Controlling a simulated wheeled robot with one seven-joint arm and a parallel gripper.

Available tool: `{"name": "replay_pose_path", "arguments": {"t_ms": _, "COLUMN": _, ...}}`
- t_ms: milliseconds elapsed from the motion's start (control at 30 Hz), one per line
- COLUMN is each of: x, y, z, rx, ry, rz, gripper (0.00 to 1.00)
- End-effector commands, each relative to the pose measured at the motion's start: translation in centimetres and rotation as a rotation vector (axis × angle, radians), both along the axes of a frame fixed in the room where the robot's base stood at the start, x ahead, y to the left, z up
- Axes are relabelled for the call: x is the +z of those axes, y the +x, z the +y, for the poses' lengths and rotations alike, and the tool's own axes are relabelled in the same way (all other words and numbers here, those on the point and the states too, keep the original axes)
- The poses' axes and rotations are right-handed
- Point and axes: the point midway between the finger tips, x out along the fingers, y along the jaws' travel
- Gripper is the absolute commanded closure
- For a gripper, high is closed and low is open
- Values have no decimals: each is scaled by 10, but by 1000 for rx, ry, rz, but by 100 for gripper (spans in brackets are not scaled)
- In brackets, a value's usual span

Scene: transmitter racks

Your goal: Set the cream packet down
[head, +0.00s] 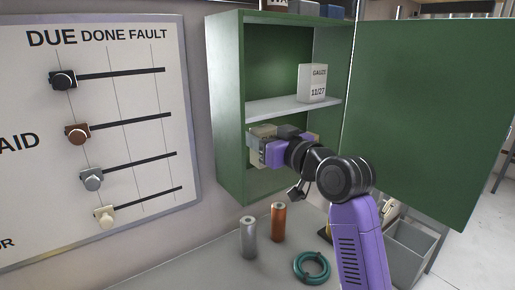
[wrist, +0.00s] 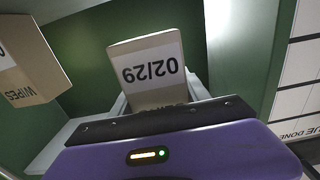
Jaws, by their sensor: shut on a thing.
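The cream packet (wrist: 150,90) shows in the wrist view, with a white label reading 02/29 upside down. My gripper (wrist: 160,100) is shut on it, one finger on each side. In the head view my gripper (head: 264,152) reaches into the lower compartment of the green cabinet (head: 229,105), below the shelf (head: 280,108). There my gripper and other things largely hide the packet. I cannot tell whether the packet touches the cabinet floor.
A box marked WIPES (wrist: 32,65) stands beside the packet in the wrist view. A GAUZE box (head: 312,84) sits on the shelf. The cabinet door (head: 430,110) is open to the right. Two cylinders, silver (head: 248,238) and copper (head: 278,222), and a teal ring (head: 311,280) are below.

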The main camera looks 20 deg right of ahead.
Motion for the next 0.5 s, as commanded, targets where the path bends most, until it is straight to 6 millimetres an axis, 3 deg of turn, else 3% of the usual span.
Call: {"name": "replay_pose_path", "arguments": {"t_ms": 500, "x": -47, "y": 2, "z": 1, "rx": 1, "ry": 1, "rz": -2, "gripper": 87}}
